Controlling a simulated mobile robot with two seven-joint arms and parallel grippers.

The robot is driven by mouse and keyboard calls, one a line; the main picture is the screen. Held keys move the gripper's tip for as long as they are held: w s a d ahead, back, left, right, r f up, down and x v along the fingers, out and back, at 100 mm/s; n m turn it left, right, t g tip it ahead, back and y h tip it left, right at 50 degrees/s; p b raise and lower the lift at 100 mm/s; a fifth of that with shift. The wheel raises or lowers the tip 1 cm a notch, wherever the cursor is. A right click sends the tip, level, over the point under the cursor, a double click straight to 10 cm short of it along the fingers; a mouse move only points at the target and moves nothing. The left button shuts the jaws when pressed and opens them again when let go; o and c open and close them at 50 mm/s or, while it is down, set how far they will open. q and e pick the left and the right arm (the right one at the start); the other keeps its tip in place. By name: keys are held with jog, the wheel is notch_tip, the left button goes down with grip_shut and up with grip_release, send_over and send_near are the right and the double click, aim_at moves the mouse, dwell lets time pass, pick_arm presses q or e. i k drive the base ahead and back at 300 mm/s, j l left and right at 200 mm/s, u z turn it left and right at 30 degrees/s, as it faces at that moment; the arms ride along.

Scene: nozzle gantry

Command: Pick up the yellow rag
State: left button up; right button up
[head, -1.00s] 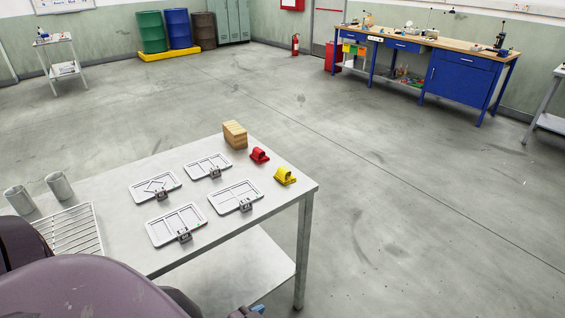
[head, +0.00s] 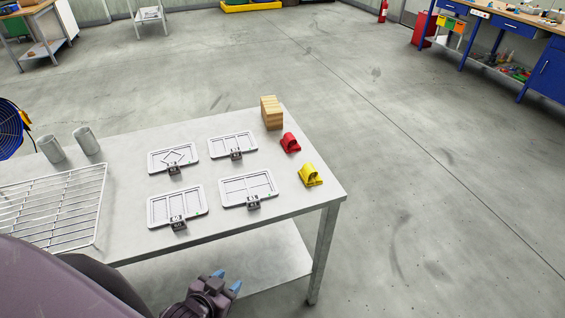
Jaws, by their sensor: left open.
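The yellow rag (head: 311,175) lies folded or bunched near the right edge of the grey table (head: 125,182). A similar red rag (head: 290,143) lies just behind it. My left gripper (head: 226,281) is at the bottom of the head view, in front of the table and level with its lower shelf. Its blue-tipped fingers are apart with nothing between them. It is well short of the yellow rag, down and to the left of it. My right gripper is not in view.
Several white trays with small clips, such as one tray (head: 248,190), lie mid-table. A wooden block stack (head: 271,113) stands behind the red rag. A wire rack (head: 52,209) and two grey cups (head: 86,141) are at left. The floor right of the table is clear.

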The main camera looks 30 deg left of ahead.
aim_at(308, 173)
jog(key=i+l+u, duration=0.1)
jog(key=u, duration=0.25)
jog(key=i+l+u, duration=0.2)
jog(key=u, duration=0.15)
jog(key=i+l+u, duration=0.1)
jog(key=u, duration=0.25)
jog(key=i+l+u, duration=0.15)
jog(key=l+u, duration=0.2)
jog(key=i+l+u, duration=0.15)
jog(key=l+u, duration=0.55)
jog(key=i, duration=0.05)
